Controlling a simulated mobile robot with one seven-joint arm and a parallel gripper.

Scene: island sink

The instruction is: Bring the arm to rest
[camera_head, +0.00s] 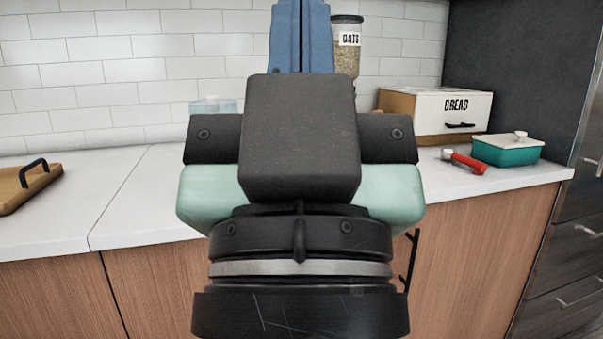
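My gripper (300,135) and wrist fill the middle of the view, seen from behind. A black block with a black piece on each side sits above a dark round wrist with a silver band. Pale green parts stick out on both sides, and a blue part with a dark middle strip rises at the top, running out of the frame. No separate fingertips show, so I cannot tell whether they are apart. I see nothing clearly held.
The white counter (150,185) runs behind my arm. It holds a wooden tray with a black handle (25,185), an oats jar (346,50), a bread box (432,113), a red-handled tool (466,162) and a teal dish (507,151). The left-middle counter is bare.

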